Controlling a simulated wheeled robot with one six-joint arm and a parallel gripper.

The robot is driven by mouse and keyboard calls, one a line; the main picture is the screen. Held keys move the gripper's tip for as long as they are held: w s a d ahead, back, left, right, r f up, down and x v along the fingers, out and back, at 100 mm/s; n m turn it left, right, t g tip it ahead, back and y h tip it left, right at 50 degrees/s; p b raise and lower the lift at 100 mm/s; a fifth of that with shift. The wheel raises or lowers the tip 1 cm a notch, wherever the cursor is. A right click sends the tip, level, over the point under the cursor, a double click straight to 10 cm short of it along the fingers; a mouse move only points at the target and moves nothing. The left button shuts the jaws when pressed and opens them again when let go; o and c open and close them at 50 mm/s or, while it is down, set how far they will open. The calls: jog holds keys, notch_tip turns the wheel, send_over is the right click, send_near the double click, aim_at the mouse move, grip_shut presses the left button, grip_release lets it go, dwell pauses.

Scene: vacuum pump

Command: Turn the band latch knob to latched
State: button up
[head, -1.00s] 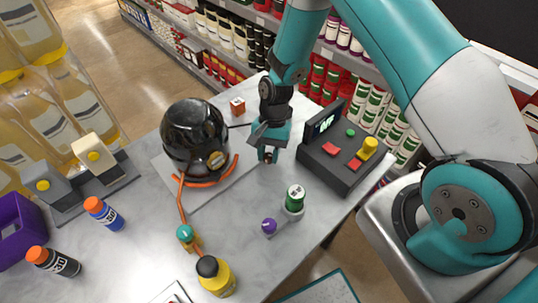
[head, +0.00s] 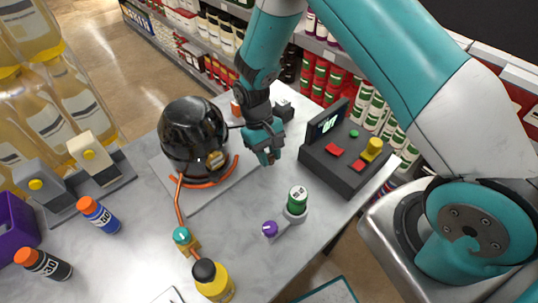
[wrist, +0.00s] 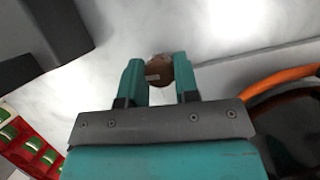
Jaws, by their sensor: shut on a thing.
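My gripper (head: 267,157) points down beside the black dome (head: 193,135), just right of its pale base plate (head: 202,203). In the wrist view, my gripper (wrist: 160,82) has its two teal fingers on either side of a round brown knob (wrist: 158,70) with a small pale mark on top. I take this to be the band latch knob. It is hidden by the fingers in the head view. An orange band (head: 212,183) runs around the foot of the dome and also shows in the wrist view (wrist: 284,77). Whether the knob is latched cannot be told.
A dark control box (head: 335,170) with a screen and red and yellow buttons stands close on the right. Several bottles stand on the left and front of the table.

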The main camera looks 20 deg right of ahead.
jog(key=shift+n, duration=0.6)
jog(key=shift+h, duration=0.3)
jog(key=o, duration=0.9)
jog(key=shift+o, duration=0.2)
jog(key=b+v, duration=0.3)
jog(key=v, duration=1.4)
jog(key=shift+s+r, duration=0.15)
jog(key=shift+r, duration=0.2)
jog(key=shift+a, duration=0.1)
jog(key=s+a+r+n+t+y, duration=0.1)
jog(key=s+r, duration=0.4)
jog(key=s, duration=0.7)
jog(key=s+a+r+n+t+y, duration=0.1)
jog(key=s+r+n+t+y, duration=0.1)
jog(key=s, duration=1.1)
notch_tip(320, 180, up, 4)
jog(key=t+y, duration=0.1)
jog(key=y, duration=0.1)
jog(key=shift+s+a+f+n+t+y, duration=0.15)
jog(key=shift+a+f+n+t+y, duration=0.05)
jog(key=shift+n+t+y, duration=0.1)
